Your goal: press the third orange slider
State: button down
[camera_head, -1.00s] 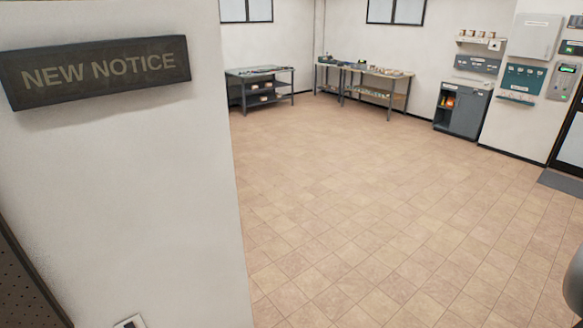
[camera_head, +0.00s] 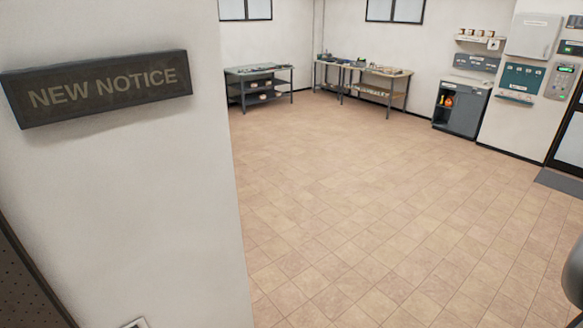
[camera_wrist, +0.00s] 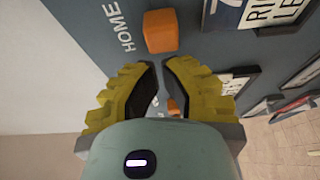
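An orange block (camera_wrist: 160,31), a slider by its look, sits on a blue-grey panel (camera_wrist: 210,45) beside the word HOME in the wrist view. A second, smaller orange piece (camera_wrist: 173,107) shows between the fingers, partly hidden by them. I cannot tell which slider is the third. My gripper (camera_wrist: 162,64) has yellow ribbed fingers with dark pads. Its tips are a narrow gap apart, with nothing held between them, and lie just below the orange block in the picture. I cannot tell whether they touch the panel. The head view shows neither sliders nor gripper.
Signs and plates (camera_wrist: 265,14) line the panel's right side. In the head view a NEW NOTICE sign (camera_head: 97,86) hangs on a near white wall (camera_head: 130,200) at left. The tiled floor (camera_head: 370,200) is open. Workbenches (camera_head: 362,70) and a grey cabinet (camera_head: 461,105) stand farther back.

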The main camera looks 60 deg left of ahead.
jog(key=shift+s, duration=0.4)
jog(key=s, duration=0.2)
jog(key=s+b, duration=0.1)
jog(key=s, duration=0.2)
jog(key=shift+s+d, duration=0.3)
jog(key=shift+s, duration=0.1)
jog(key=shift+w, duration=0.1)
